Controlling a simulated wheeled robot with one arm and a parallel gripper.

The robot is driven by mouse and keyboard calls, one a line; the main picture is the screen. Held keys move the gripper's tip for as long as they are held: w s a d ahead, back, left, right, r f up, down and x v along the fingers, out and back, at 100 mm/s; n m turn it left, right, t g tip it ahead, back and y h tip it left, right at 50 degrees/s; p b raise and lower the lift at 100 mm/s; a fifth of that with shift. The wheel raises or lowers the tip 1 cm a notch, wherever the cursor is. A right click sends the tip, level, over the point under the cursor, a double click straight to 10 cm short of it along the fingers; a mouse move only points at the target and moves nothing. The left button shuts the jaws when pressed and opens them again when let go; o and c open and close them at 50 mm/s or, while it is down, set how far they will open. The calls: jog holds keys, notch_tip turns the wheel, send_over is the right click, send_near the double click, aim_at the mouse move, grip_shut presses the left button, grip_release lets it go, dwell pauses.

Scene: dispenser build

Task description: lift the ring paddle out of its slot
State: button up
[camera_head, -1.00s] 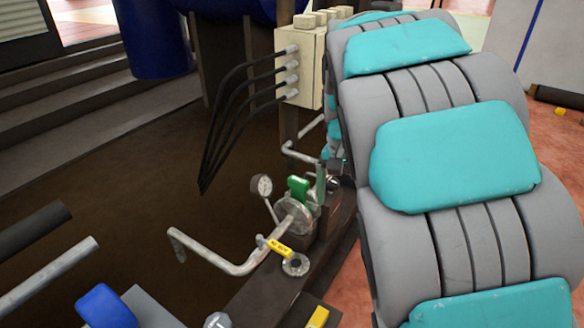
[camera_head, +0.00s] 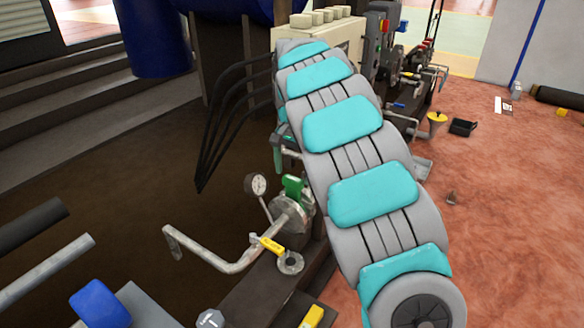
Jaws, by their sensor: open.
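A green tab (camera_head: 293,187) stands upright at the top of a grey round flange (camera_head: 294,222) on the pipe. It looks like the handle of the ring paddle; any ring below it is hidden in the flange. A flat grey ring (camera_head: 290,263) sits lower, beside a yellow labelled handle (camera_head: 270,244); I cannot tell if they are joined. My gripper (camera_head: 279,153) shows only in small part behind my grey and teal arm, above and slightly left of the green tab. It appears apart from the tab, with nothing visible in it. Its fingertips are mostly hidden.
A dial gauge (camera_head: 256,186) stands left of the flange. A bent grey pipe (camera_head: 215,258) runs left. A cream box (camera_head: 325,38) with black cables is behind my arm. A yellow block (camera_head: 312,316) lies at the bottom. Open reddish floor (camera_head: 500,220) is at right.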

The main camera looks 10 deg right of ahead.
aim_at(293, 189)
notch_tip(293, 189, down, 7)
jog(key=shift+r, duration=0.1)
dwell(0.3)
jog(key=shift+c, duration=0.2)
grip_shut()
dwell(0.5)
jog(key=shift+r+p, duration=2.45)
jog(key=shift+r, duration=3.1)
